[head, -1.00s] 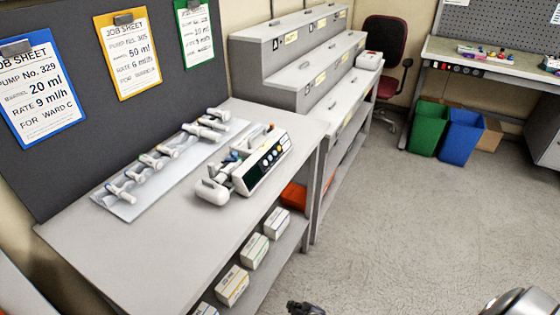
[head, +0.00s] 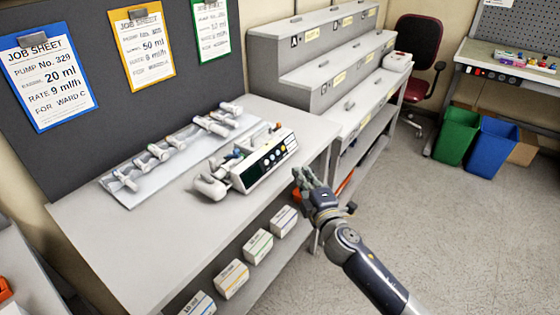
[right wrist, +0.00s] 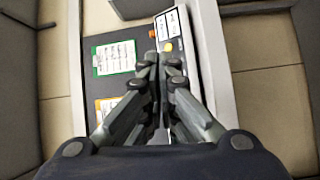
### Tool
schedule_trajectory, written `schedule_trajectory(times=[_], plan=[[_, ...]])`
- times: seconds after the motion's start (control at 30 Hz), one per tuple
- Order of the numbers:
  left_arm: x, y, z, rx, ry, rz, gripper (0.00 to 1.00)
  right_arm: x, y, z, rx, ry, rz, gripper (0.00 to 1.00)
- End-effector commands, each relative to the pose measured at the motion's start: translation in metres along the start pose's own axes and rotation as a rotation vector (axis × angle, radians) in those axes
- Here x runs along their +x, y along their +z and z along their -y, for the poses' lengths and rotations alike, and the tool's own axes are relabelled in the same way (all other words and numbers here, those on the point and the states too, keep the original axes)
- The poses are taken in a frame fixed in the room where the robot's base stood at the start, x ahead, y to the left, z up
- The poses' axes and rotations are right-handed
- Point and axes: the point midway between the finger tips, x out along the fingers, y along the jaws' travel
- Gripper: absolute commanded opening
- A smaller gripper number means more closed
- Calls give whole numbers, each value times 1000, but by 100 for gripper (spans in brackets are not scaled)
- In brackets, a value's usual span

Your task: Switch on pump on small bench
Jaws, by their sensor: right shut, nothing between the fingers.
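A white infusion pump (head: 268,162) with a dark front panel and a row of round coloured buttons lies on the grey bench (head: 115,235), near its right edge. A white syringe-like part sticks out at its left end. My right gripper (head: 303,176) is shut and empty, in front of the bench's right edge, just right of the pump and apart from it. My left gripper is not in view.
A rack of several syringes (head: 165,155) lies left of the pump. Boxes (head: 258,246) stand on the lower shelf. Job sheets (head: 47,80) hang on the dark board. A stepped grey shelf bench (head: 335,75) stands behind. Floor is free at right.

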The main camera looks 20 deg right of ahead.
Motion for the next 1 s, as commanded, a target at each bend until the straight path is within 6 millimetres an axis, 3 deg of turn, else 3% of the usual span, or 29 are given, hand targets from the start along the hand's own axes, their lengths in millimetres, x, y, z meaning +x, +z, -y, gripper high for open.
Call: schedule_trajectory(times=[0.1,0.3,0.67,1.0], plan=[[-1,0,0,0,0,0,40,1,-7,-24,-33,46,-14,0],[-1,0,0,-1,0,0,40,1,-10,-37,-51,70,-20,0],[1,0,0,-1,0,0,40,3,-11,-34,-49,69,-19,0],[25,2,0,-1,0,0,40,32,-30,-12,-49,71,-18,0]])
